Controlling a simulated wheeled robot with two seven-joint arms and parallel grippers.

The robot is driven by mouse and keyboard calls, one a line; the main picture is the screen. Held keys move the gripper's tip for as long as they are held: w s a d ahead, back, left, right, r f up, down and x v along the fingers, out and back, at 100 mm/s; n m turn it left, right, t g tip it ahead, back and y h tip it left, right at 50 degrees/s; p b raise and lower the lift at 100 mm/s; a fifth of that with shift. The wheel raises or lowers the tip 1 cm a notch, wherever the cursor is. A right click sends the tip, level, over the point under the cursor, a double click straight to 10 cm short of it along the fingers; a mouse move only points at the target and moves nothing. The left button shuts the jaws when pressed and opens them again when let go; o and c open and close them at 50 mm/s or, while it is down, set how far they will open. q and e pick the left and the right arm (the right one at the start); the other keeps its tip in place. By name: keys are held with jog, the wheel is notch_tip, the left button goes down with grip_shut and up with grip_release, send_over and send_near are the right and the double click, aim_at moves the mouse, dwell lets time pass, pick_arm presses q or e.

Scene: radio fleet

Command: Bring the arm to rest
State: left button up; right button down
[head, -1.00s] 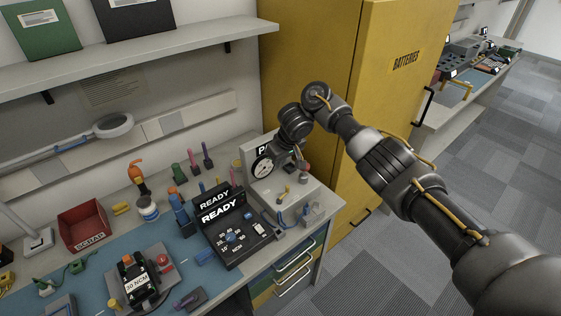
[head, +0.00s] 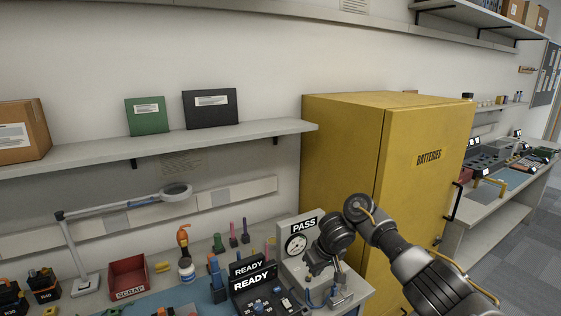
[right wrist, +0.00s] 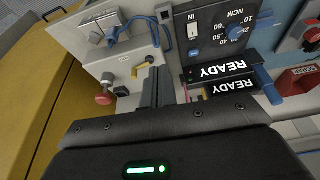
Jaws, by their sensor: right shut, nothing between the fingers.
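My right arm comes in from the lower right in the head view, bent at the elbow in front of the yellow cabinet. My right gripper (head: 316,266) is beside the grey test stand (head: 298,268) with the round dial and the PASS sign. It partly hides the stand's front. In the right wrist view the dark fingers (right wrist: 158,84) are shut and empty, above the bench with the stand's red knob, yellow lever and blue cable. I cannot tell the gap to the stand. My left gripper is not in view.
Black READY displays (head: 252,277) stand left of the gripper. The yellow BATTERIES cabinet (head: 345,145) is behind the arm. A red SCRAP bin (head: 128,276), a magnifier lamp (head: 176,190) and upright tools crowd the bench. A wall shelf (head: 250,134) hangs above.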

jog(key=s+a+f+t+y, duration=0.1)
jog(key=s+a+f+t, duration=0.25)
jog(key=s+f, duration=1.2)
jog(key=s+d+m+g+h, duration=0.1)
jog(key=s+d, duration=0.5)
jog(key=s, duration=0.4)
jog(key=s+d+r+m+g+h, duration=0.1)
jog(key=s+d, duration=0.4)
jog(key=s, duration=0.6)
jog(key=s+d+m+g+h, duration=0.1)
jog(key=s+d, duration=0.5)
jog(key=s, duration=0.4)
notch_tip(320, 180, down, 30)
jog(key=s+g+b, duration=0.2)
jog(key=b, duration=0.1)
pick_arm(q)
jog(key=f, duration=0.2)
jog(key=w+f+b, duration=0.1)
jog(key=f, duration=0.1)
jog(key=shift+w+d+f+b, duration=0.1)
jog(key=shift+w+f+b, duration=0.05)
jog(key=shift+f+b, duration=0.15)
pick_arm(e)
jog(key=s+d+f, duration=0.3)
jog(key=s+f, duration=1.3)
jog(key=shift+g, duration=0.45)
